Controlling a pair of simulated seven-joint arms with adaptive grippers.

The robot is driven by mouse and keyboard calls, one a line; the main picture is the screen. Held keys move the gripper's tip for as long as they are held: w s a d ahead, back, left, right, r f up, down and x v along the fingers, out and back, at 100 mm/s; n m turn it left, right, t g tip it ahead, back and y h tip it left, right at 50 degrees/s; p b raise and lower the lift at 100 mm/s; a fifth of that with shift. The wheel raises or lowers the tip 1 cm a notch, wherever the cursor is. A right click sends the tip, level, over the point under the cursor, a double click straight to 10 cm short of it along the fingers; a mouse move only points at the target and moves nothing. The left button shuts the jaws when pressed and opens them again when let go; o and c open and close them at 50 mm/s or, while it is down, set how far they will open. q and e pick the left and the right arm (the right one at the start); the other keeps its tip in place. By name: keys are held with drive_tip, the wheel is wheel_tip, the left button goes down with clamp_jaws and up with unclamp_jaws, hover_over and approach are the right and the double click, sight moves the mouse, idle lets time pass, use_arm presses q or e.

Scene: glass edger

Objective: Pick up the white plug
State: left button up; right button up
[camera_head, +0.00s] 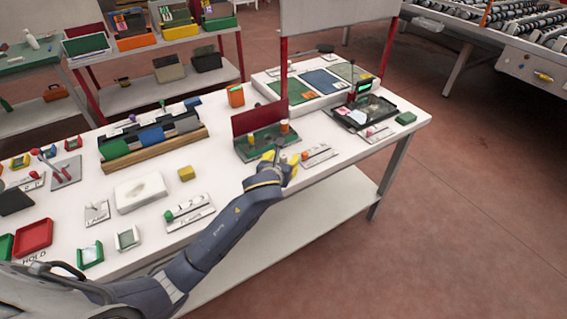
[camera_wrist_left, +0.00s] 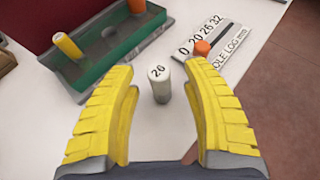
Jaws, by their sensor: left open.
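The white plug (camera_wrist_left: 160,88) stands upright on the white table, with a dark "26" on its top. In the left wrist view my left gripper (camera_wrist_left: 159,70) is open, with one yellow finger on each side of the plug and visible gaps to both. In the head view my left gripper (camera_head: 280,162) is at the table's front part, before the green tray. The plug is small there and partly hidden by the fingers. My right gripper is in neither view.
Beyond the plug lies a green tray (camera_wrist_left: 110,45) holding a yellow plug (camera_wrist_left: 68,46) and an orange one (camera_wrist_left: 137,6). Bare table surrounds the white plug.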

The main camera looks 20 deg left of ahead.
use_arm(q)
drive_tip(key=shift+w+f, duration=0.25)
drive_tip(key=shift+w, duration=0.2)
clamp_jaws()
idle(0.3)
